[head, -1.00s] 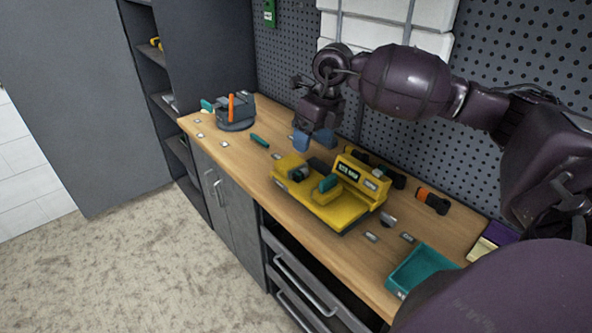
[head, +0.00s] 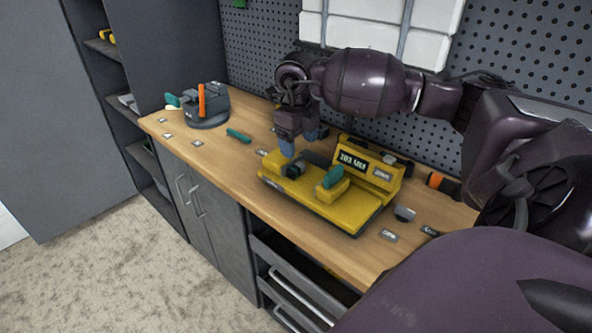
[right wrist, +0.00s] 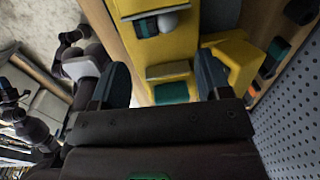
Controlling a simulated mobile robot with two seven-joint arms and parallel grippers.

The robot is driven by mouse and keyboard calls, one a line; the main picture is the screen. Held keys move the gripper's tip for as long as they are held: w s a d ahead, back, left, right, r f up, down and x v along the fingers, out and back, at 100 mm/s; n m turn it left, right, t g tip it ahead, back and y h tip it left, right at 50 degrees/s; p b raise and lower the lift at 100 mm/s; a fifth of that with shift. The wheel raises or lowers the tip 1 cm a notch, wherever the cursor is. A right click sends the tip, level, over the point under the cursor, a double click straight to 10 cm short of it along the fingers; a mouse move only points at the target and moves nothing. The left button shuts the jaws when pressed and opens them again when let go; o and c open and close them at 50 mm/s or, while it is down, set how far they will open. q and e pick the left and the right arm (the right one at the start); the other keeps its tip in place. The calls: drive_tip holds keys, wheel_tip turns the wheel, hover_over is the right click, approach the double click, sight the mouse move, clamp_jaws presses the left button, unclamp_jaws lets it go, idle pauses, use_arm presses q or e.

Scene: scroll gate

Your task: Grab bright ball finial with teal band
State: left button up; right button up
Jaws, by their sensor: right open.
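A pale grey ball (right wrist: 168,21) sits by a dark clamp on the yellow machine (right wrist: 188,40); I see no clear teal band on it. In the head view the yellow machine (head: 349,211) stands on the bench, with a small dark-and-grey clamp (head: 294,168) at its left end and a teal handle (head: 333,177) at its middle. My right gripper (head: 301,143) is open over the machine's back left end, near the clamp. In the right wrist view its two blue fingers (right wrist: 163,78) are apart, with a teal block (right wrist: 171,92) seen between them.
A grey round-based fixture (head: 208,108) with an orange handle stands at the bench's far left. A teal tool (head: 239,135) lies between it and the machine. Small labels lie about the wooden bench (head: 222,165). A pegboard (head: 262,50) rises behind.

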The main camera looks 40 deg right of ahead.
sight(300, 168)
drive_tip(key=shift+s+d+f, duration=0.1)
drive_tip(key=shift+d+f, duration=0.05)
drive_tip(key=shift+f, duration=3.85)
drive_tip(key=c, duration=0.8)
drive_tip(key=shift+r, duration=0.2)
